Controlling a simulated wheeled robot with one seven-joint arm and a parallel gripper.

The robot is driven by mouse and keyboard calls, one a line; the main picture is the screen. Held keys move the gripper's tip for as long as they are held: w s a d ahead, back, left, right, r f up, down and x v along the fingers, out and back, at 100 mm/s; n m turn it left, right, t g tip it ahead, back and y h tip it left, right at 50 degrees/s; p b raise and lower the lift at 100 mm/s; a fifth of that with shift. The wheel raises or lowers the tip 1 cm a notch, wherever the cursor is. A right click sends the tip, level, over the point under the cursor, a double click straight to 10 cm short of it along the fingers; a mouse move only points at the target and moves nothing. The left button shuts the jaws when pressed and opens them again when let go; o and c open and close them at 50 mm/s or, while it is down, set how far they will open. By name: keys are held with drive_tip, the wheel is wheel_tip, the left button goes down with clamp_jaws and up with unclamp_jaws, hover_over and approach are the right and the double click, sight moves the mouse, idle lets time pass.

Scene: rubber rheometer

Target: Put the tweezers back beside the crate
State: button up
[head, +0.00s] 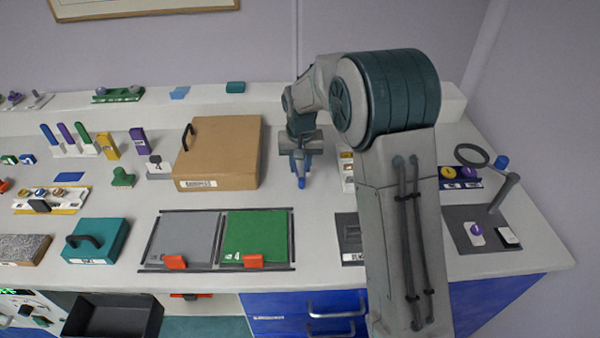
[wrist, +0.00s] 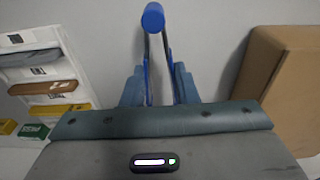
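My gripper (head: 300,157) points down over the bench, between the brown box and the white slotted crate. In the wrist view its two fingers (wrist: 158,88) are on either side of the blue tweezers (wrist: 153,18) and seem to touch their arms. The blue tweezers (head: 301,182) also show below the fingers in the head view. Whether their lower end touches the bench is unclear. The white crate with several slots (wrist: 45,62) holds grey, brown, yellow and green pieces. In the head view the crate (head: 348,185) is mostly hidden behind my arm.
The brown box with a black handle (head: 225,150) stands close to the left of my gripper. A grey and a green plate (head: 255,235) lie in front. A magnifier (head: 500,190) stands at the right. Some bare bench lies before my gripper.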

drive_tip(key=shift+f, duration=1.9)
drive_tip(key=shift+f, duration=0.1)
drive_tip(key=shift+f, duration=0.15)
drive_tip(key=o, duration=0.6)
drive_tip(key=shift+c, duration=0.2)
drive_tip(key=shift+r, duration=0.2)
wheel_tip(320, 180, up, 12)
drive_tip(key=s, duration=0.1)
drive_tip(key=s+d+r, duration=0.3)
drive_tip(key=s+d, duration=0.1)
drive_tip(key=s, duration=0.3)
drive_tip(key=s+d+r, duration=0.2)
drive_tip(key=s+d, duration=0.2)
drive_tip(key=s, duration=0.3)
drive_tip(key=s+d+f, duration=0.1)
drive_tip(key=s+d, duration=0.1)
drive_tip(key=s, duration=0.5)
drive_tip(key=s+d+f+t, duration=0.1)
drive_tip(key=s+d, duration=0.1)
drive_tip(key=s, duration=0.6)
drive_tip(key=shift+d+f+t, duration=0.15)
drive_tip(key=shift+d+t, duration=0.1)
drive_tip(key=shift+t, duration=0.05)
